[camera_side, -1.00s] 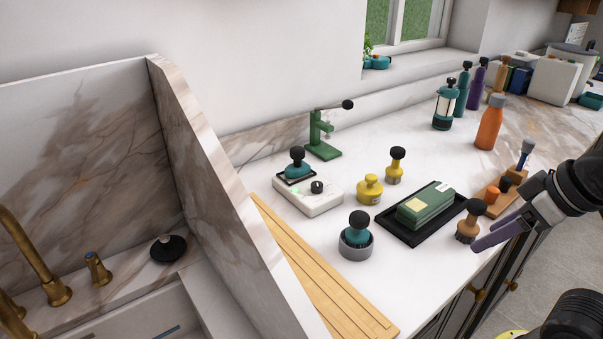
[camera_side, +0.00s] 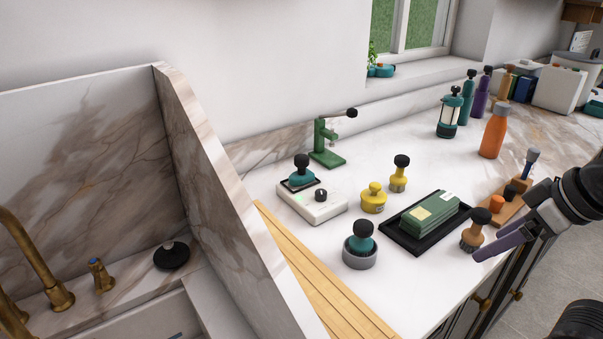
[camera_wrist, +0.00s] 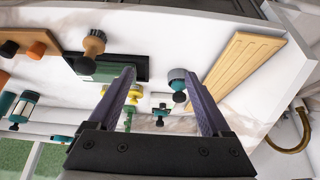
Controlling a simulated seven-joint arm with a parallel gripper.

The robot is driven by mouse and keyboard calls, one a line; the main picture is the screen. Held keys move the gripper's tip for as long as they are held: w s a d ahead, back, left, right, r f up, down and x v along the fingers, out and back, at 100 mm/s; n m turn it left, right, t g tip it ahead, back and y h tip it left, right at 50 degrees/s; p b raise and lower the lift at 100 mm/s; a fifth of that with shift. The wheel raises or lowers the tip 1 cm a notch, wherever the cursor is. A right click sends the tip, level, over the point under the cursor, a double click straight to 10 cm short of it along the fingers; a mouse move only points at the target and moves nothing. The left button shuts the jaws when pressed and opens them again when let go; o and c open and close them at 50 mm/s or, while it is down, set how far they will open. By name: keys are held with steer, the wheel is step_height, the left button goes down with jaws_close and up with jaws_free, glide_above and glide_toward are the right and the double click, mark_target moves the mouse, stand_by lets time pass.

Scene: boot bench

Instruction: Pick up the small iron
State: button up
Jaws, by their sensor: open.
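The small iron looks to be the teal piece with a black knob (camera_side: 302,175). It sits upright on a dark pad on a white base with a dial (camera_side: 322,208). In the wrist view the iron (camera_wrist: 161,118) is small and lies beyond the fingertips, between them. My gripper (camera_side: 487,243) is at the right of the side view, over the counter's front edge beside a brown brush, far from the iron. In the wrist view its two purple fingers (camera_wrist: 160,74) are spread apart with nothing held between them.
A teal knobbed piece stands in a grey ring (camera_side: 360,257). Yellow knobbed pieces (camera_side: 373,200), a black tray (camera_side: 400,240) with a green block, a brown brush (camera_side: 473,236) and an orange bottle (camera_side: 493,135) share the counter. A green stand (camera_side: 325,150) is behind the iron; wooden boards (camera_side: 315,280) lie in front.

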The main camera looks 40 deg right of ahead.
steer(key=w+r+t, duration=0.1)
steer(key=w+r, duration=0.7)
steer(key=w, duration=0.4)
steer(key=w+r+t, duration=0.1)
steer(key=w+r, duration=0.7)
steer(key=w, duration=0.4)
steer(key=g, duration=0.1)
glide_above(302, 156)
steer(key=s, duration=0.3)
step_height(302, 156, down, 17)
steer(key=shift+r, duration=0.1)
steer(key=shift+x, duration=3.1)
steer(key=shift+s, duration=0.2)
jaws_close()
